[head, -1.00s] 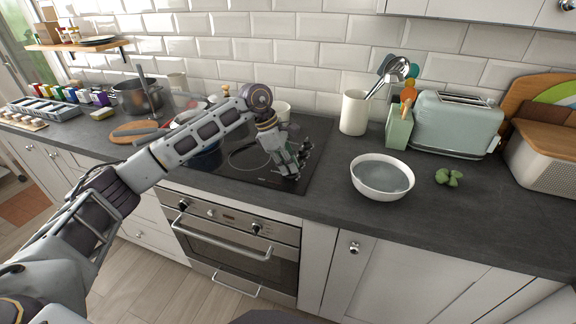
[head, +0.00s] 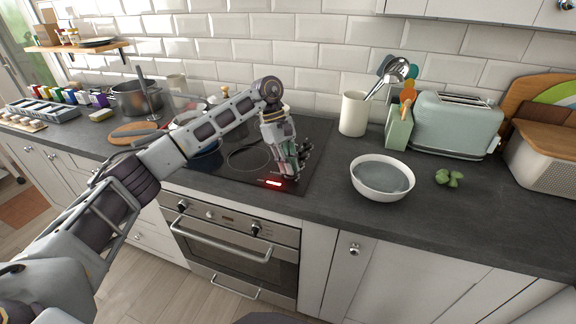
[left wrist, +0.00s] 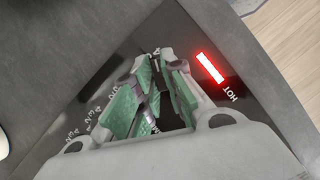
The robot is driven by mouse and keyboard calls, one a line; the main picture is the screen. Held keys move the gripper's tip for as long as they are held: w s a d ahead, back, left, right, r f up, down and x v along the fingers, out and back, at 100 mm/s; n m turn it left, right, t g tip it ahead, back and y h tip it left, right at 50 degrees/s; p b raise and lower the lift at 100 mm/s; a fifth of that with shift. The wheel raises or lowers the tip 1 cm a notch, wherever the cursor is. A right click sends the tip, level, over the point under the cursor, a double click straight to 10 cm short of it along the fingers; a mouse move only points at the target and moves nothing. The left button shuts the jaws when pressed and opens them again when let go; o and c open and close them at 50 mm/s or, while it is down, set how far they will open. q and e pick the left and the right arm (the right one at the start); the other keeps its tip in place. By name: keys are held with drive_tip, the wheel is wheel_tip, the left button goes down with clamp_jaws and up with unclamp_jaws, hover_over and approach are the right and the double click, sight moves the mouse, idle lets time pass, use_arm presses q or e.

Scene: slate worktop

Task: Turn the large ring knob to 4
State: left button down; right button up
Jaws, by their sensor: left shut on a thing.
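My left gripper (head: 290,176) reaches down onto the front right corner of the black cooktop (head: 235,178). In the left wrist view its green-padded fingers (left wrist: 153,88) are closed in on something between them, on the cooktop surface. The large ring knob itself is hidden by the fingers, so I cannot read its setting. White dial numbers show around and left of the fingers in the left wrist view. A red lit bar (left wrist: 209,67) marked HOT glows beside the gripper; it also shows in the head view (head: 272,183). My right gripper is out of view.
A white bowl (head: 382,190) stands on the worktop (head: 330,205) to the right, with a green object (head: 449,178) beyond it. A utensil crock (head: 353,113) and a toaster (head: 457,124) stand behind. Pans sit left of my arm.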

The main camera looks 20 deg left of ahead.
use_arm(q)
drive_tip(key=shift+s+f+m, duration=0.1)
drive_tip(key=shift+f+m, duration=0.2)
drive_tip(key=shift+f, duration=0.05)
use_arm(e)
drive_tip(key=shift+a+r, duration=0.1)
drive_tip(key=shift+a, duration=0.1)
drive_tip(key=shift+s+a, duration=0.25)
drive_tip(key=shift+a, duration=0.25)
use_arm(q)
drive_tip(key=c, duration=1.5)
unclamp_jaws()
drive_tip(key=shift+r, duration=0.2)
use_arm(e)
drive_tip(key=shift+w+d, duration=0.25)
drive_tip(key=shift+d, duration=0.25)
use_arm(q)
drive_tip(key=shift+n, duration=0.4)
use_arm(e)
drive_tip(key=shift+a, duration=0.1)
